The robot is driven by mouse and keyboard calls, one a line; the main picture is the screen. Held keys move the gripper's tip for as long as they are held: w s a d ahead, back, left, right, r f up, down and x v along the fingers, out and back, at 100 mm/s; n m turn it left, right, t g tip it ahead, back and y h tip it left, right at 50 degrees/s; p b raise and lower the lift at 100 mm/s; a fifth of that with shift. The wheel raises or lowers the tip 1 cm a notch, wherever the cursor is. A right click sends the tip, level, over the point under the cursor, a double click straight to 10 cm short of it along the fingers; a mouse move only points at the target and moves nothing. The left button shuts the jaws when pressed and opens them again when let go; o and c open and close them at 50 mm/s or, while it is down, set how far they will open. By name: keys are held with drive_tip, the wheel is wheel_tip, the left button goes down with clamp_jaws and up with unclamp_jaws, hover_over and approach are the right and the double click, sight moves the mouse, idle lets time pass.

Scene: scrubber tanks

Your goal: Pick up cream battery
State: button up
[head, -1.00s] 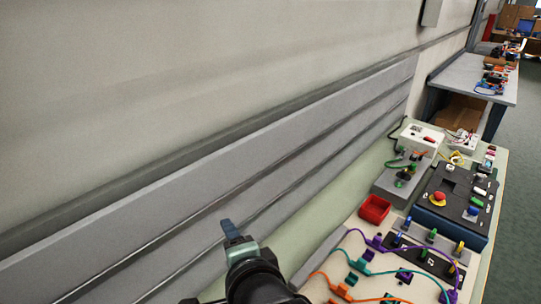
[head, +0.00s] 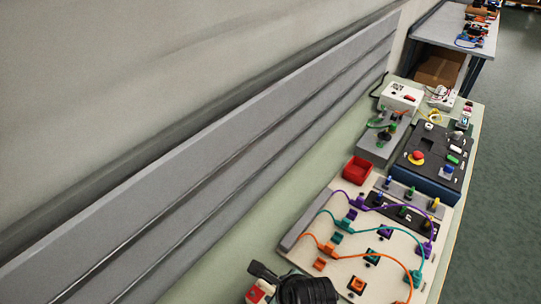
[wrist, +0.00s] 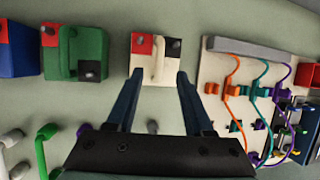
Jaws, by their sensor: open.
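The cream battery (wrist: 157,70) is a cream block with a red corner and a dark corner, each with a grey post, and a cream handle on top. It lies at the top middle of the wrist view. My gripper (wrist: 158,78) is open, its two dark fingers spread either side of the battery's lower part in the picture. I cannot tell how far above it they are.
A green battery (wrist: 82,55) and a blue battery (wrist: 17,50) lie to the left. A pale board with orange, teal and purple cables (head: 335,238) is close on the right. A red bin (head: 357,170) and a black panel (head: 432,158) stand beyond. The grey rail (head: 220,150) runs along the wall.

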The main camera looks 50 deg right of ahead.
sight(270, 287)
drive_tip(key=shift+p+x, duration=0.6)
drive_tip(key=shift+x, duration=2.35)
clamp_jaws()
drive_tip(key=shift+s, duration=0.1)
drive_tip(key=shift+w+r, duration=0.2)
